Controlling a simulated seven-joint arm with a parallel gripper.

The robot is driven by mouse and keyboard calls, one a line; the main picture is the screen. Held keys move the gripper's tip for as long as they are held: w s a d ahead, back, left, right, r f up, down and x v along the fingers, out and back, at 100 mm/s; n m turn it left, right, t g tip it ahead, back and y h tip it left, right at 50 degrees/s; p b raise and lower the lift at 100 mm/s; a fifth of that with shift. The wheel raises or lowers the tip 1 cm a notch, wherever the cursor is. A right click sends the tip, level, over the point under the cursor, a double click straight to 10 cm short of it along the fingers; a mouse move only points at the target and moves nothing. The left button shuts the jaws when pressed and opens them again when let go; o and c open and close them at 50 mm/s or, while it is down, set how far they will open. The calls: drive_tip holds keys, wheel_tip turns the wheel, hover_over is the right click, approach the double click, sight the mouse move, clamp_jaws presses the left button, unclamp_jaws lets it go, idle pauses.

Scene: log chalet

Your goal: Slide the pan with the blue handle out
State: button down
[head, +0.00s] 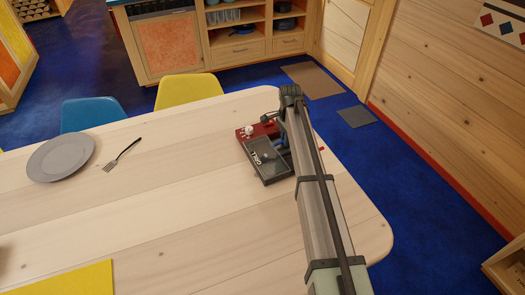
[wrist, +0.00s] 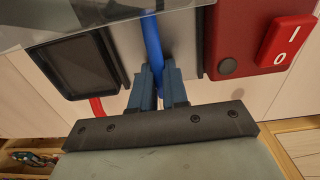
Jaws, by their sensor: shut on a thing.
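The small grill (head: 268,163) stands near the right end of the table, with a dark top lettered GRILL and a red part behind it. In the wrist view, the blue handle (wrist: 152,38) runs between the dark blue fingers of my gripper (wrist: 157,82), which is shut on it. The pan that the handle belongs to is mostly hidden, so I cannot tell how far in it sits. In the head view, my arm partly covers the grill's right side.
A red switch (wrist: 285,42) marked 1 and 0 is on the grill's red housing. A yellow mat (head: 70,281) lies at the front left. The table's middle is clear.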

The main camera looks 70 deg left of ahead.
drive_tip(key=shift+w+a, duration=0.15)
drive_tip(key=shift+w, duration=3.95)
drive_tip(key=c, duration=1.2)
unclamp_jaws()
drive_tip(key=shift+o, duration=0.2)
drive_tip(key=shift+r, duration=0.15)
drive_tip(key=shift+r, duration=2.85)
